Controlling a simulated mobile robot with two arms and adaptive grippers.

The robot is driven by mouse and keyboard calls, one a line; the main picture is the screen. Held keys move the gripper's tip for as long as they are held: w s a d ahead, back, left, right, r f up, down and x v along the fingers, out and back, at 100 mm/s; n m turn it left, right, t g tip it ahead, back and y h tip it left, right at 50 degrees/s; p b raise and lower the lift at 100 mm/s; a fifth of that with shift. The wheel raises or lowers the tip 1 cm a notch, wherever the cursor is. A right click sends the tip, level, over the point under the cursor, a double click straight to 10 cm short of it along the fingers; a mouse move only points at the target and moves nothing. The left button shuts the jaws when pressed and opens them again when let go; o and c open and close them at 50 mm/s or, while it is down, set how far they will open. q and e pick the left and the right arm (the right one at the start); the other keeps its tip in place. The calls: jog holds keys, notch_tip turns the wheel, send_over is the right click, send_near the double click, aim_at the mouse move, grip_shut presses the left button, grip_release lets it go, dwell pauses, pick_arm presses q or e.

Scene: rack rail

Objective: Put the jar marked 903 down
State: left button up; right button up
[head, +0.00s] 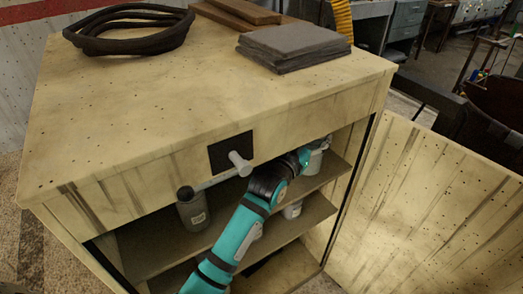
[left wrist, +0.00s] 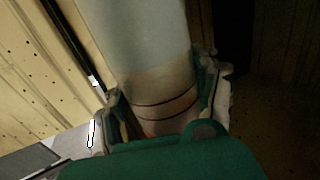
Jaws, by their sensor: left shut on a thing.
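The jar that my left gripper holds fills the middle of the left wrist view (left wrist: 158,50). It is a pale grey cylinder with a beige lower band and dark rings; no number can be read. My left gripper (left wrist: 165,105) is shut around it, one finger on each side. In the head view a pale jar (head: 314,163) shows at the end of my left arm, inside the open cabinet at the right end of the upper shelf (head: 155,250). My gripper's fingers are mostly hidden there, and I cannot tell whether the jar touches the shelf.
A dark grey jar (head: 194,212) stands on the upper shelf at left. A white knob (head: 240,163) juts from the cabinet front. The open door (head: 430,220) is at right. Cable (head: 128,32) and grey slabs (head: 292,47) lie on top.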

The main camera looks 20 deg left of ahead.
pick_arm(q)
jog(key=s+a+f+p, duration=0.1)
jog(key=s+a, duration=0.6)
jog(key=a, duration=0.2)
jog(key=shift+s+a+f, duration=0.15)
jog(key=shift+s+a, duration=0.15)
jog(key=shift+f, duration=0.2)
jog(key=o, duration=1.5)
jog(key=shift+o, duration=0.5)
jog(key=shift+r, duration=0.1)
